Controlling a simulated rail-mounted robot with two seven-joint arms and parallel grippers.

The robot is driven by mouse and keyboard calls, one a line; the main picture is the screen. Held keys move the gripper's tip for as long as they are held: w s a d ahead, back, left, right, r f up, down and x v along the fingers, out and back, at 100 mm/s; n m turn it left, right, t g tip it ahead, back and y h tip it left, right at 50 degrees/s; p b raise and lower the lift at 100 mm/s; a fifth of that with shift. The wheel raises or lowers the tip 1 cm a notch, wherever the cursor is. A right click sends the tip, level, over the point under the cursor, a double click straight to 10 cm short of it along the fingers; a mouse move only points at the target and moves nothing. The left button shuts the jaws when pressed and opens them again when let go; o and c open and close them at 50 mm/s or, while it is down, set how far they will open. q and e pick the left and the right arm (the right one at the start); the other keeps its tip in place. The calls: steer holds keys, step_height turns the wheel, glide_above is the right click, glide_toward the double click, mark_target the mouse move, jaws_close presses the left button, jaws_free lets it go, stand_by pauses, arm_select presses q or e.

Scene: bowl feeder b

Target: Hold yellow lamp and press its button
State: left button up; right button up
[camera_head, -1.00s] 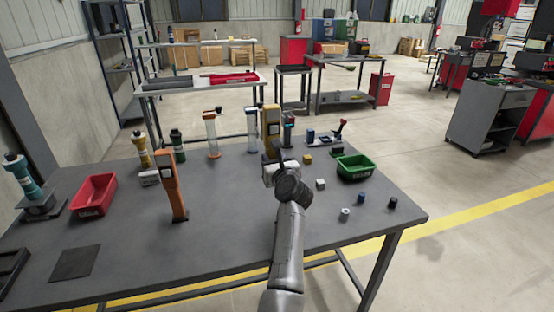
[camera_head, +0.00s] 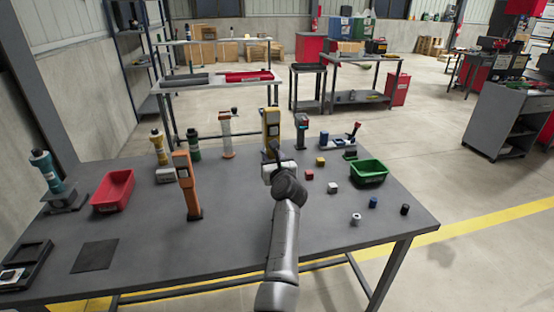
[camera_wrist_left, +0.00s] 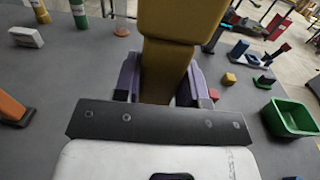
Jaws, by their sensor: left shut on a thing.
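The yellow lamp (camera_head: 271,128) stands upright near the middle of the table's far side in the head view. My left gripper (camera_head: 274,160) is shut on its lower body. In the left wrist view, the yellow lamp (camera_wrist_left: 175,65) fills the gap between the purple fingers of my left gripper (camera_wrist_left: 160,85). Its base is hidden, so I cannot tell whether it touches the table. I cannot make out its button. My right gripper is not in view.
An orange lamp (camera_head: 187,187) stands to the left, and a dark device (camera_head: 301,131) to the right. A green bin (camera_head: 369,173) and several small blocks lie right. A red bin (camera_head: 113,190) sits left. The front of the grey table (camera_head: 180,250) is mostly clear.

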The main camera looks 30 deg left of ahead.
arm_select(q)
steer(key=shift+s+a+p, duration=0.15)
steer(key=shift+a+p, duration=0.4)
steer(key=shift+a, duration=0.7)
steer(key=shift+s+a+p, duration=0.1)
steer(key=shift+a+p, duration=0.45)
steer(key=shift+a, duration=0.7)
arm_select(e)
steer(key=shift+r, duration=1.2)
arm_select(q)
steer(key=shift+f+b, duration=0.35)
steer(key=shift+f, duration=0.05)
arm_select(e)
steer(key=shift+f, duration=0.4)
arm_select(q)
steer(key=shift+f+b, duration=4.15)
steer(key=shift+f, duration=0.85)
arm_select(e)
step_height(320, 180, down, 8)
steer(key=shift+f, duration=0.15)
arm_select(q)
steer(key=shift+f, duration=0.1)
steer(key=o, duration=0.6)
steer(key=shift+c, duration=0.2)
jaws_close()
steer(key=shift+f, duration=0.1)
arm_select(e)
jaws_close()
